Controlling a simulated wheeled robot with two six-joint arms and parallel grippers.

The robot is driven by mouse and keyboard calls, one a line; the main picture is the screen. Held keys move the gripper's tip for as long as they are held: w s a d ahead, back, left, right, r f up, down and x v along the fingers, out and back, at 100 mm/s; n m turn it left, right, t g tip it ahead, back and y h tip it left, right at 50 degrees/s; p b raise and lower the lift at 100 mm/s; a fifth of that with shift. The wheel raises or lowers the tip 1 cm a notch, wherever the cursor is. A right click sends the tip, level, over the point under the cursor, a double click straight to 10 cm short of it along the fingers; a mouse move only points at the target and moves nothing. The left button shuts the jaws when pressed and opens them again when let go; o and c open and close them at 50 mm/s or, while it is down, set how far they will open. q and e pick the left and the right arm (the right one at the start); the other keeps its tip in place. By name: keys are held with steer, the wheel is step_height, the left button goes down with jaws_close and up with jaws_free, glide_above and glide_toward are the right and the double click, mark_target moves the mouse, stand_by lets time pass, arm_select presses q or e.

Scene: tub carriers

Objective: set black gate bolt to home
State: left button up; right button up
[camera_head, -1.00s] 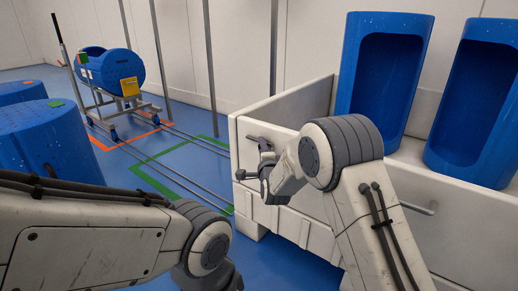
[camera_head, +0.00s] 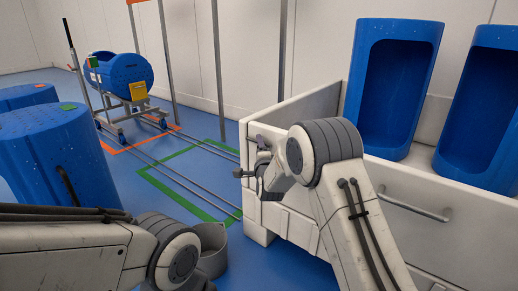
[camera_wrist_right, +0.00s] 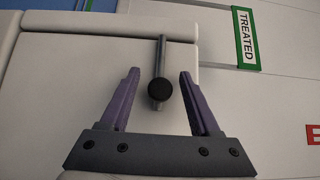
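The black gate bolt (camera_wrist_right: 160,90) shows in the right wrist view as a round black knob on the end of a grey metal rod against a pale panel. My right gripper (camera_wrist_right: 158,72) is open, with its purple fingers on either side of the bolt and visible gaps to both. In the head view, my right gripper (camera_head: 254,165) is at the left end of the white bin (camera_head: 400,200), and the bolt is hard to make out there. My left arm enters at the lower left; its gripper is out of view.
A green-framed TREATED sign (camera_wrist_right: 245,38) is on the panel. Blue tubs (camera_head: 395,145) stand at the right. A blue tub (camera_head: 118,72) rests on a wheeled carrier (camera_head: 135,112) by floor rails. A large blue tub (camera_head: 50,150) stands at the left. Blue floor between is mostly clear.

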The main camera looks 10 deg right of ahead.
steer(key=s+p, duration=0.4)
steer(key=s, duration=0.6)
steer(key=shift+s, duration=0.25)
